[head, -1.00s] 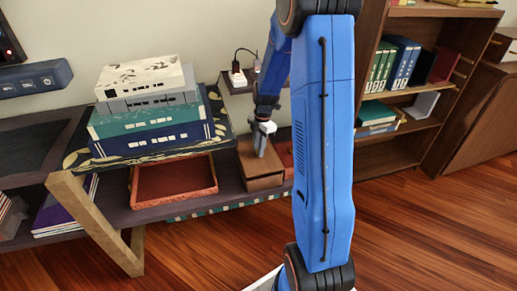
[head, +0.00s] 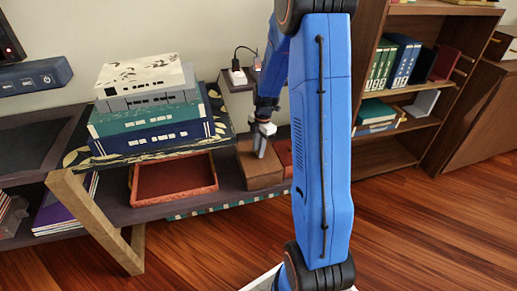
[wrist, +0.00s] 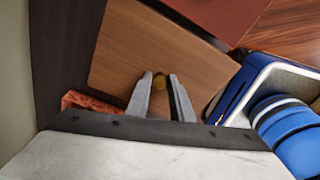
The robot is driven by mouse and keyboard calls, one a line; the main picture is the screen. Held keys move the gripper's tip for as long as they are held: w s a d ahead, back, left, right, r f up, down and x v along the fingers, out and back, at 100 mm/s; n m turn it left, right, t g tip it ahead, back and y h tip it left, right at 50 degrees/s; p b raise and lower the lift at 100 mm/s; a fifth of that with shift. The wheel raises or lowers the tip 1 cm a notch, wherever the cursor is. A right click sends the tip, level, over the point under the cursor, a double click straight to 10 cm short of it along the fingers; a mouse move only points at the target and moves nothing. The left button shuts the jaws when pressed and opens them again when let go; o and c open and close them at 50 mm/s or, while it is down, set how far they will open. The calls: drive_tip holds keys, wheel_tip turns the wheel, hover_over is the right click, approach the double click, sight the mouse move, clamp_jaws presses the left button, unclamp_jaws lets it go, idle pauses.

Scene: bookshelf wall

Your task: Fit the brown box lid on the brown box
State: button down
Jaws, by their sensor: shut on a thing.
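The brown box (head: 266,181) stands on the low shelf, right of the red tray. My gripper (head: 260,155) points down at the lid from above. In the wrist view my gripper (wrist: 158,88) is shut on the knob, one finger on each side. The box is hidden under the lid there.
A red tray (head: 133,186) sits left of the box, and a reddish box (head: 284,150) stands close on its right. A stack of books (head: 150,135) rises at the left. A white plug (head: 237,78) is on the wall behind. The wooden floor in front is clear.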

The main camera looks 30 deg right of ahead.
drive_tip(key=shift+f, duration=0.2)
drive_tip(key=c, duration=1.5)
unclamp_jaws()
drive_tip(key=shift+r, duration=0.1)
drive_tip(key=r, duration=0.5)
drive_tip(key=d+r, duration=0.1)
drive_tip(key=r, duration=0.5)
drive_tip(key=d+r, duration=0.1)
drive_tip(key=r, duration=0.5)
